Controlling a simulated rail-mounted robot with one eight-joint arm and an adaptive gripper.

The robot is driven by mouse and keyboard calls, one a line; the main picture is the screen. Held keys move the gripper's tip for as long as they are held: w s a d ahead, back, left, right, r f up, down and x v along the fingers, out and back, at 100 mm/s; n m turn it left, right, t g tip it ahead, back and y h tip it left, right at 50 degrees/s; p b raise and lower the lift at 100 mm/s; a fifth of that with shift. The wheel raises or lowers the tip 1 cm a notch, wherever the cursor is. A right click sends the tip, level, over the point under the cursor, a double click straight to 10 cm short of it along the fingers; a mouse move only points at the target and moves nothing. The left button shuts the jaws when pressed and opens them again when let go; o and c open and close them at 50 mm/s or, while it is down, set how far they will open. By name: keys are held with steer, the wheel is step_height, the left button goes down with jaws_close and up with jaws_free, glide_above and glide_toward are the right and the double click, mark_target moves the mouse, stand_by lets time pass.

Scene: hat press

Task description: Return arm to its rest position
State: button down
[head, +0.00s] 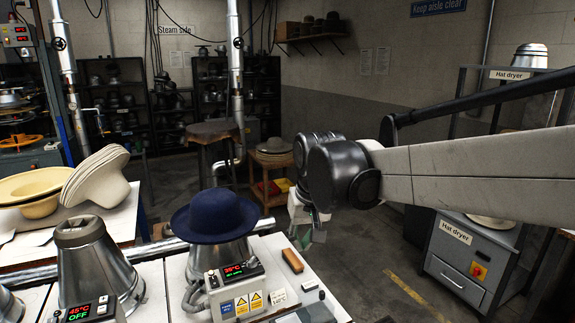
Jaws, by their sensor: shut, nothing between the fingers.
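My arm reaches in from the right edge of the head view, with its dark rounded joint near the middle. My gripper (306,238) hangs below that joint, pointing down, small and partly hidden by the arm. It is shut and empty, to the right of the navy hat and apart from it. The navy felt hat (214,216) sits brim out on a metal hat press (218,262), whose red display is lit.
A brown wooden block (292,260) lies on the white bench below my gripper. A bare metal form (95,262) stands at the left, with pale hat bodies (97,178) behind it. A grey hat dryer (462,262) stands at the right. Open floor lies between bench and dryer.

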steer(key=s+d+f+m+t+b, duration=0.1)
steer(key=s+d+f, duration=0.3)
steer(key=s+d, duration=0.4)
steer(key=s+d+f+m+t+h+b, duration=0.1)
steer(key=s+d+f+t+b, duration=0.1)
steer(key=s+d, duration=0.6)
steer(key=s+f+t, duration=0.1)
steer(key=s+f, duration=0.1)
steer(key=s, duration=0.2)
steer(key=shift+s+d+m, duration=0.2)
steer(key=shift+d+m, duration=0.1)
